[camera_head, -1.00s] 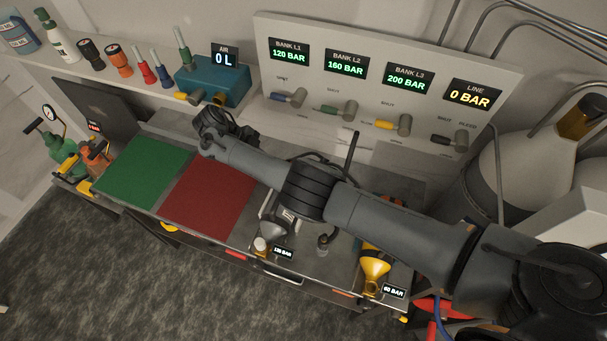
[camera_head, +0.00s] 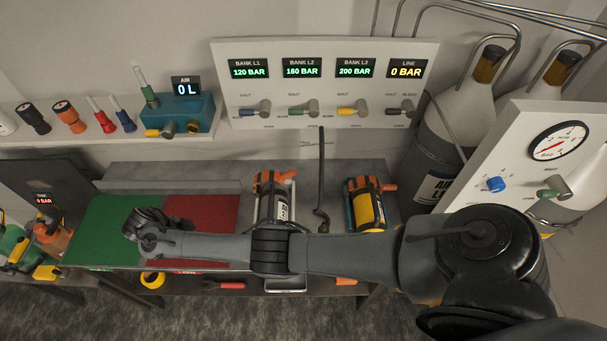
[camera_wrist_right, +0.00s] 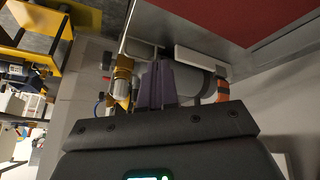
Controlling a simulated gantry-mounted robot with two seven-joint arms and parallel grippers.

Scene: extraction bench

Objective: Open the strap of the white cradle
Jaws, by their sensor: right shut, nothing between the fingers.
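The white cradle (camera_head: 262,222) stands on the bench right of the red mat, with a grey labelled cylinder (camera_head: 281,207) lying in it. An orange strap part (camera_head: 268,180) shows at its back end; whether the strap is fastened is too small to tell. My right arm crosses in front and hides the cradle's front. In the right wrist view my right gripper (camera_wrist_right: 168,70) is shut and empty, in front of a grey rounded body beside a white edge. An orange band (camera_wrist_right: 222,90) shows right of the fingers; contact cannot be told. My left gripper is out of view.
A yellow cylinder (camera_head: 369,211) in a teal cradle lies to the right. A thin dark upright rod (camera_head: 321,170) stands between the two cradles. The green mat (camera_head: 100,222) and red mat (camera_head: 205,211) lie left. A valve panel (camera_head: 325,85) stands behind the bench.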

